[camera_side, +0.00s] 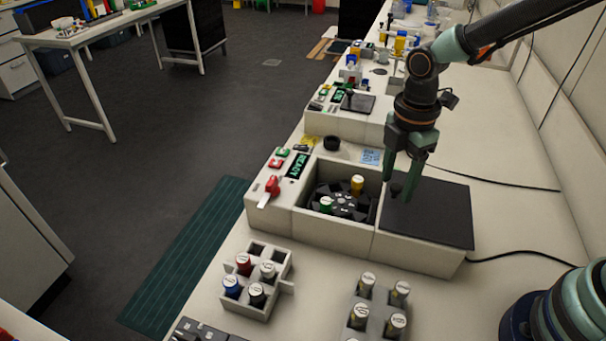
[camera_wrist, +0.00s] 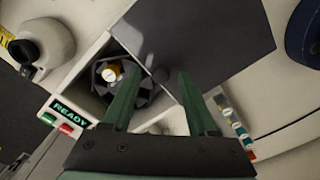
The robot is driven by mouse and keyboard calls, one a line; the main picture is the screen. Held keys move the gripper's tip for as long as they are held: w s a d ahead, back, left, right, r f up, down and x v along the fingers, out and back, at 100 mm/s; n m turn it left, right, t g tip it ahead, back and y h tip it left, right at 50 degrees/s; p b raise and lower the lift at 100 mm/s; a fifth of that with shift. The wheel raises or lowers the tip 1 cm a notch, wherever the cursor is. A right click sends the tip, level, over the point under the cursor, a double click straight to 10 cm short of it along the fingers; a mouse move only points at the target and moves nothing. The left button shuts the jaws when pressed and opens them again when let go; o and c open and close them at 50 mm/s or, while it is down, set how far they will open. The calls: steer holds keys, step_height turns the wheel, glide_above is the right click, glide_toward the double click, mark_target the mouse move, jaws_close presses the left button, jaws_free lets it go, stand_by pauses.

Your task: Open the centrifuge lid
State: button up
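The centrifuge (camera_side: 295,215) is a pale box with a square chamber. Its dark flat lid (camera_side: 445,215) lies to the right of the chamber, which is uncovered.
The centrifuge's display (camera_side: 297,165) reads READY, beside red and green buttons. A tube rack (camera_side: 274,304) with coloured caps and a second rack (camera_side: 369,325) stand in front. Another device (camera_side: 340,125) stands behind. A cable (camera_side: 500,257) runs right of the lid.

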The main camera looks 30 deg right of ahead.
step_height(320, 180, up, 12)
stand_by(0.6)
steer(key=shift+r, duration=0.1)
steer(key=r+m+t, duration=0.2)
steer(key=m, duration=0.6)
glide_above(420, 196)
steer(key=s+d+m+t, duration=0.1)
steer(key=m, duration=0.2)
steer(key=s+d+m+t, duration=0.1)
steer(key=d+m, duration=0.1)
steer(key=m, duration=0.1)
steer(key=s+d+m+t, duration=0.1)
steer(key=d+m, duration=0.1)
steer(key=m, duration=0.2)
steer(key=shift+f+t, duration=0.3)
steer(key=shift+f, duration=0.05)
